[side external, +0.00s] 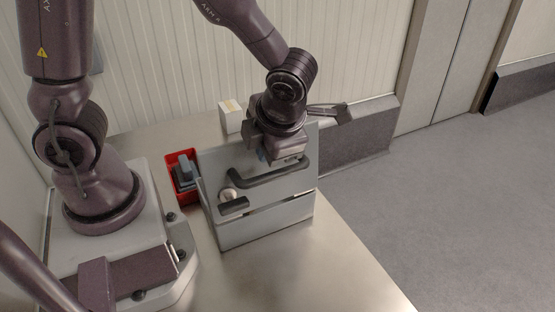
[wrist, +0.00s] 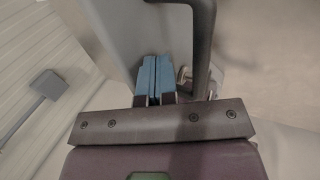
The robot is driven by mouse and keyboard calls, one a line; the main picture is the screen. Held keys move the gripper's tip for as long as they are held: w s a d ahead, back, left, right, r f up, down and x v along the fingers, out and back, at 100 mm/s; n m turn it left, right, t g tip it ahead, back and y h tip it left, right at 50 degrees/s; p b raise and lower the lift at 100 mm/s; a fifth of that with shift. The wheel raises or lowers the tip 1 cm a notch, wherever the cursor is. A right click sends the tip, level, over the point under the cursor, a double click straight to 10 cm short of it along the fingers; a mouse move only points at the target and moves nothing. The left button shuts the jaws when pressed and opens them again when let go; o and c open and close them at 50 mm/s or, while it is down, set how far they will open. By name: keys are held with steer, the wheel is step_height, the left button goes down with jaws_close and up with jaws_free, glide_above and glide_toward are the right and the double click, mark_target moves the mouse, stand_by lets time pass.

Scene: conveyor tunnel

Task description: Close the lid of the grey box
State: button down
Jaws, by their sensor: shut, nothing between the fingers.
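The grey box (side external: 262,228) stands on the metal table, its front wall facing the side camera. Its lid (side external: 222,170) is raised and leans above the body, with a dark handle (side external: 270,178) on the face toward the camera. The lid shows as a grey plate in the wrist view (wrist: 125,35), beside the dark handle (wrist: 203,40). My gripper (side external: 288,158) is at the upper part of the lid, close to the handle. Its blue-padded fingers (wrist: 153,78) are together with nothing between them. I cannot tell whether they touch the lid. The inside of the box is hidden.
A red tray (side external: 172,160) holding a blue-grey item (side external: 184,172) sits left of the box. A small white carton (side external: 230,117) stands behind. A ribbed wall (side external: 170,60) is close at the back. The table (side external: 335,270) is clear in front and to the right.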

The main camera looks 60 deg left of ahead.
steer(key=a+f, duration=0.2)
steer(key=a, duration=0.2)
steer(key=a+f+h, duration=0.1)
steer(key=a+f, duration=0.2)
steer(key=a, duration=0.1)
steer(key=a+f+h, duration=0.1)
steer(key=a+f, duration=0.2)
steer(key=a, duration=0.2)
steer(key=shift+a+f+h, duration=0.2)
steer(key=shift+f+h, duration=0.8)
steer(key=shift+f, duration=0.05)
steer(key=shift+a+f+h, duration=0.15)
steer(key=shift+f+h, duration=0.85)
steer(key=shift+r, duration=0.1)
